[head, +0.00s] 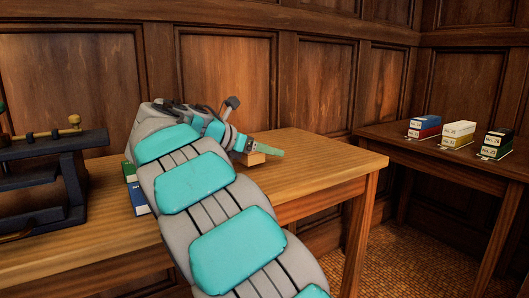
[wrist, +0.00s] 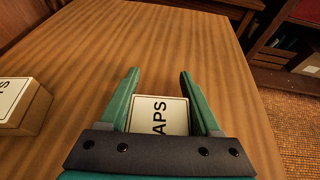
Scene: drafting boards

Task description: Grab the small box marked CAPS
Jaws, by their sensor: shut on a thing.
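The small box marked CAPS (wrist: 160,113) shows in the wrist view between my two green fingers, its white label partly cut off so that "APS" reads. My gripper (wrist: 160,85) is shut on this box, just over the wooden table. In the head view my gripper (head: 268,152) is at the right part of the near table, partly hidden by my arm. I cannot make out the CAPS box for certain in the head view.
A second labelled box (wrist: 22,104) sits left of my gripper on the table (wrist: 150,40). A dark metal device (head: 50,165) stands at the left. Green and blue boxes (head: 138,200) are partly behind my arm. A second table (head: 440,150) at right holds several small boxes.

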